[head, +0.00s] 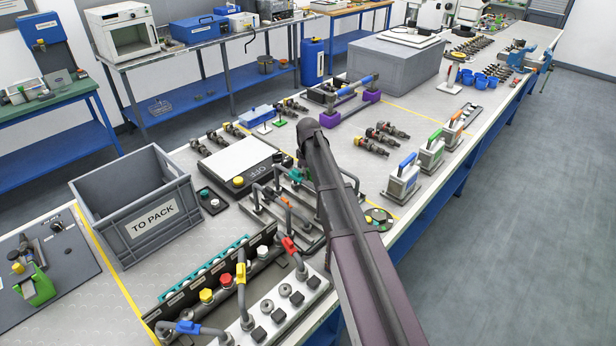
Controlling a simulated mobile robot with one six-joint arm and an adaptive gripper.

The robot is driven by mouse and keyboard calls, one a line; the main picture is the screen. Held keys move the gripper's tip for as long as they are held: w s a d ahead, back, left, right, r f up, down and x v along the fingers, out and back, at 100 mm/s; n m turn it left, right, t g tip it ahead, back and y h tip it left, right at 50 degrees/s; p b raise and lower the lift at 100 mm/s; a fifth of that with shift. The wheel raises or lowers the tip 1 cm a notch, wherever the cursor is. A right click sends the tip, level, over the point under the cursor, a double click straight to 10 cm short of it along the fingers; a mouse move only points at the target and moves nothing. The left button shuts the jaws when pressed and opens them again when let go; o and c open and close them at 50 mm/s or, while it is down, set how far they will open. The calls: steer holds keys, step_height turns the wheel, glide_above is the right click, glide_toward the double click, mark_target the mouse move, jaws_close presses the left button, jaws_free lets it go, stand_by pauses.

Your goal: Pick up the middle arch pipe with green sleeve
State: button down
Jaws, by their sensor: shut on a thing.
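My arm reaches in from the lower right of the head view, and its forearm hides much of my gripper (301,162). A little of the gripper shows at the left of the forearm, shut on the arch pipe with the green sleeve (295,175). The pipe is at the back of a rack of arch pipes, and much of it is hidden. I cannot tell whether it is clear of the rack. Another arch pipe with an orange sleeve (286,201) stands in front of it.
A grey "TO PACK" crate (155,222) stands at the left. In front is a test block (290,300) with blue, yellow and red sleeved pipes. Handled devices (403,182) line the right edge.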

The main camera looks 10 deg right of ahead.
steer(key=shift+r+p, duration=3.95)
steer(key=shift+r, duration=0.3)
steer(key=shift+r, duration=0.1)
step_height(320, 180, up, 10)
steer(key=m+p, duration=0.2)
steer(key=p, duration=0.8)
steer(key=shift+m, duration=0.4)
